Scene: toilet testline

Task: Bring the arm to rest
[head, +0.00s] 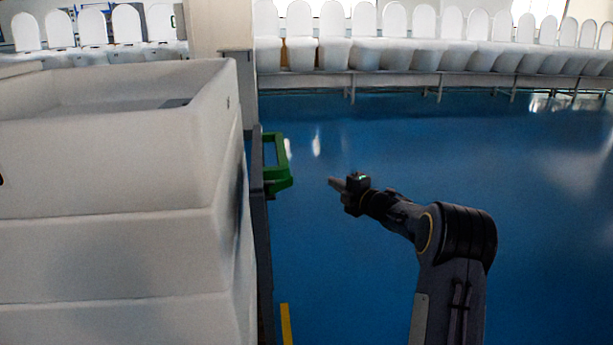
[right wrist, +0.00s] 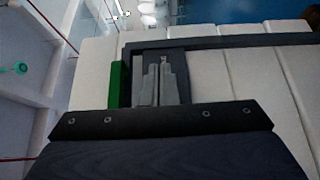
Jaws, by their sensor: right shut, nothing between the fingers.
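My right gripper (head: 336,184) is at the end of my dark right arm, which comes up from the bottom right in the head view. It points left, toward a green handle (head: 278,162) on the side of the stacked white bins, with a gap between them. In the right wrist view the gripper (right wrist: 160,82) shows its two grey fingers close together with nothing between them. The green handle (right wrist: 116,85) shows there just left of the fingers. My left gripper is not in view.
Large stacked white bins (head: 120,240) fill the left side. Rows of white toilets (head: 395,50) stand on a long bench (head: 400,74) at the back. The blue floor (head: 500,150) is clear around my right arm.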

